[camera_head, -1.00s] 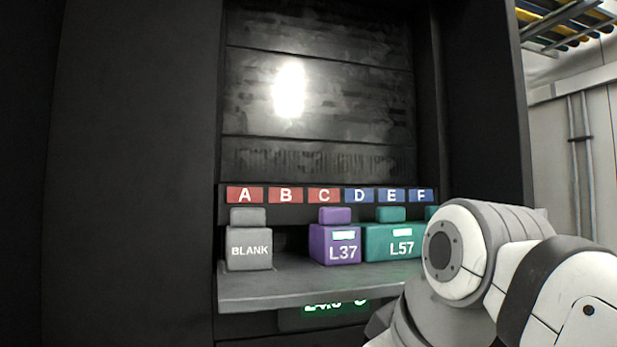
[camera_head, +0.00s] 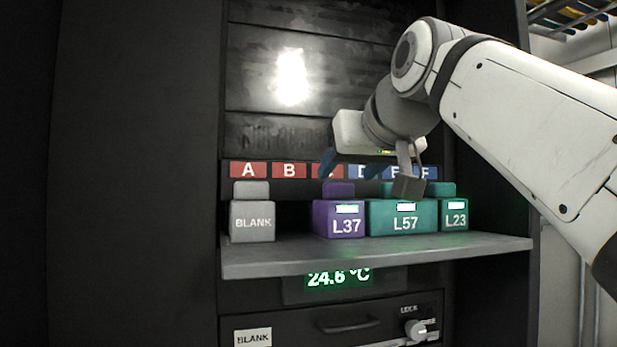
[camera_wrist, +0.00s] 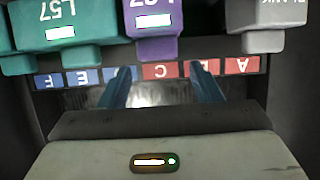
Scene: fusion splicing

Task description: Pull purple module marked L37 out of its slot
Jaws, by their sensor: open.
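The purple module marked L37 (camera_head: 338,218) sits on the shelf below the label strip, with its tab on top and a lit green-white window on its front. In the wrist view, which is upside down, the purple module (camera_wrist: 152,38) shows at the top middle. My gripper (camera_head: 351,168) is open and empty, its blue fingers above the L37 module near the labels. In the wrist view my gripper (camera_wrist: 162,88) has its two fingers spread, with the module between their lines and beyond their tips. I cannot tell how far apart they are in depth.
Teal modules L57 (camera_head: 403,220) and L23 (camera_head: 454,218) stand to the right of L37, with L57 close against it. A grey BLANK module (camera_head: 252,222) stands at left, with an empty gap before L37. The grey shelf (camera_head: 290,259) juts out below.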

